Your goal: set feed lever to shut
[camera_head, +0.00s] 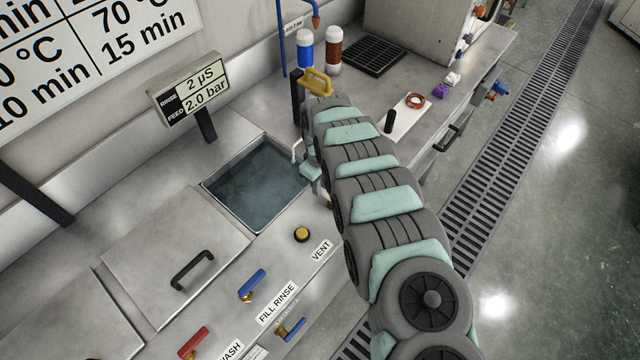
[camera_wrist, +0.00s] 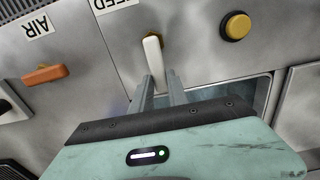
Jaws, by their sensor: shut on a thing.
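The white feed lever (camera_wrist: 153,58) shows in the wrist view below the partly cut-off FEED label (camera_wrist: 110,3). It sits on a brass-coloured fitting on the metal panel. My gripper (camera_wrist: 160,80) is shut on the lever's near end, with one finger on each side. The lever points from its fitting towards my gripper. In the head view my arm hides the feed lever and most of my gripper. A display (camera_head: 203,88) in the head view reads RINSE 2 µS and FEED 2.0 bar.
An orange lever (camera_wrist: 47,75) by the AIR label and a yellow button (camera_wrist: 237,26) flank the feed lever. A water-filled basin (camera_head: 210,186) lies left of my arm. Blue levers (camera_head: 252,284) and a red lever (camera_head: 194,341) are on the front panel.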

